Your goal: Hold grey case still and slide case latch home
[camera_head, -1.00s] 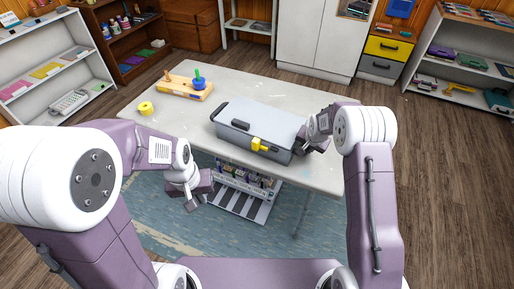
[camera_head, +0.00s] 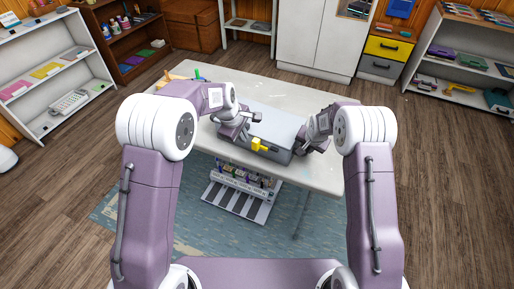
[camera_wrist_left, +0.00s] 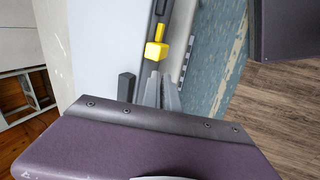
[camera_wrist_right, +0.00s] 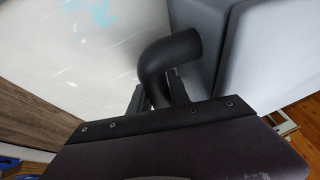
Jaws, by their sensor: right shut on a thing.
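The grey case (camera_head: 283,126) sits on the table, partly hidden by my arms. Its yellow latch (camera_head: 259,145) is on the front side; in the left wrist view the latch (camera_wrist_left: 155,51) sits on a dark strip along the case edge. My left gripper (camera_wrist_left: 161,88) is at the case's front edge, just short of the yellow latch and apart from it. Its fingers look close together with nothing between them. My right gripper (camera_wrist_right: 157,95) is shut on the dark curved handle (camera_wrist_right: 168,60) at the right end of the case.
The pale table (camera_head: 285,88) has free room behind the case. A wooden board with a green peg (camera_head: 198,75) is mostly hidden behind my left arm.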

